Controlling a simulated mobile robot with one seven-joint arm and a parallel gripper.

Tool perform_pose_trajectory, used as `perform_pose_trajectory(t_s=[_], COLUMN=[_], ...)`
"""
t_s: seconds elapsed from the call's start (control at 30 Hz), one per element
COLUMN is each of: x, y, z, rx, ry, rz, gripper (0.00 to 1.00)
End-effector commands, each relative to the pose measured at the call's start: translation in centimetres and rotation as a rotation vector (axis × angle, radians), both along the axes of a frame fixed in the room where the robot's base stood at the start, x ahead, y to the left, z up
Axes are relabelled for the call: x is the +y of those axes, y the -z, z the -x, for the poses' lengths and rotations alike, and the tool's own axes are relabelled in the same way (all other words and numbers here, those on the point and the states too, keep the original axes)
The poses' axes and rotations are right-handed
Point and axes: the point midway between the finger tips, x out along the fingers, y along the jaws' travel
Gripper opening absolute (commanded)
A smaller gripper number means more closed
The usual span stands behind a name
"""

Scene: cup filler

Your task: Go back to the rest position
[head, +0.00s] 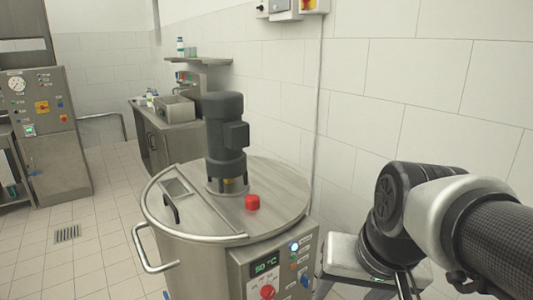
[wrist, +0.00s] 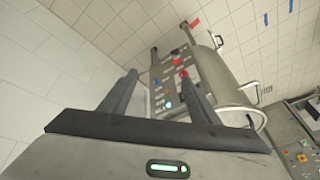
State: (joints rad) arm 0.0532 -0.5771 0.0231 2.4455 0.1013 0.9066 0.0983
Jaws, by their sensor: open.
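My gripper (wrist: 158,82) is open in the wrist view, with its two dark fingers apart and nothing between them. In the head view my arm comes in from the right, and parts of the gripper (head: 405,284) show at the bottom edge, right of the steel vat (head: 285,195). In the wrist view the vat (wrist: 228,72) appears tilted beyond the fingers. Its control panel (wrist: 172,80) shows between and behind them, apart from the gripper as far as I can tell.
The vat has a dark motor (head: 226,135), a red knob (head: 252,202) on its lid and a handle at the left. The tiled wall (head: 440,100) is close behind. Tiled floor (head: 95,245) is clear at left; a control cabinet (head: 45,130) stands beyond.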

Motion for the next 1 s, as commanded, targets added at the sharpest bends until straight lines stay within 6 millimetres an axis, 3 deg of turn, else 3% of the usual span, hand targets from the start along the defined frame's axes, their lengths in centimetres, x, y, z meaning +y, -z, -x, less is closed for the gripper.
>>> perform_pose_trajectory(t_s=[0.2, 0.8, 1.0], x=[-1.1, -1.1, -1.1], y=[-2.3, -18.0, -19.4], z=[2.1, 2.0, 2.0], rx=[-0.133, -0.126, -0.125], ry=[-0.151, -0.148, -0.148], rz=[0.131, 0.13, 0.129], gripper=[0.56, 0.56, 0.56])
